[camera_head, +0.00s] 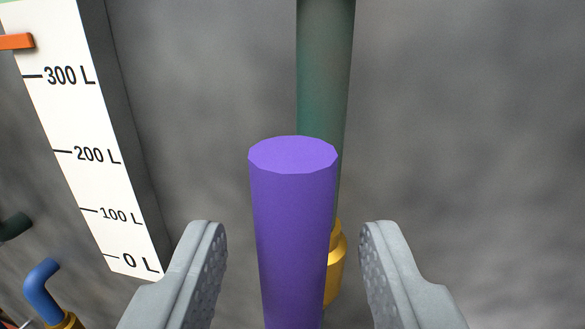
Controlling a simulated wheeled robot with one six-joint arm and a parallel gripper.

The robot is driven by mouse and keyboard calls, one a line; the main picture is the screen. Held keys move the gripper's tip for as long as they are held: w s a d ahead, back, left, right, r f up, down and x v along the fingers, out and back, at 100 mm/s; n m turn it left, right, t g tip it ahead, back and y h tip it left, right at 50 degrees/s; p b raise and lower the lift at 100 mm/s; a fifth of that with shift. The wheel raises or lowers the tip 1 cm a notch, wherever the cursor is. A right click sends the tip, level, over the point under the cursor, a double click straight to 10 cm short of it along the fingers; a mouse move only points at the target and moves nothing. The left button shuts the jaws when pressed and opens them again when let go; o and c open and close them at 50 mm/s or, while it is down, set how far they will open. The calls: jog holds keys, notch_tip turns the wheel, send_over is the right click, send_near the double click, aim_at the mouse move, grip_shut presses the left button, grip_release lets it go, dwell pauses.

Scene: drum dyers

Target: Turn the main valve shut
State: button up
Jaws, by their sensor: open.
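A purple bar with a flat, rounded end (292,225) stands in the middle of the view and rises from the bottom edge; it looks like a valve handle, but I cannot tell whether it belongs to the main valve. My gripper (293,245) is open, with one grey finger on each side of the bar. There is a gap between the bar and each finger. The bar's end reaches up past the fingertips in the picture. Its lower end and any valve body under it are out of view.
A green vertical pipe (325,75) with a brass fitting (335,265) runs behind the bar. A white litre gauge (75,120) with an orange pointer (15,41) is at left. A blue bent handle (42,290) is at lower left. The grey wall at right is bare.

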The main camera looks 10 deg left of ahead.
jog(key=shift+w+a, duration=0.25)
jog(key=shift+w, duration=1.05)
grip_shut()
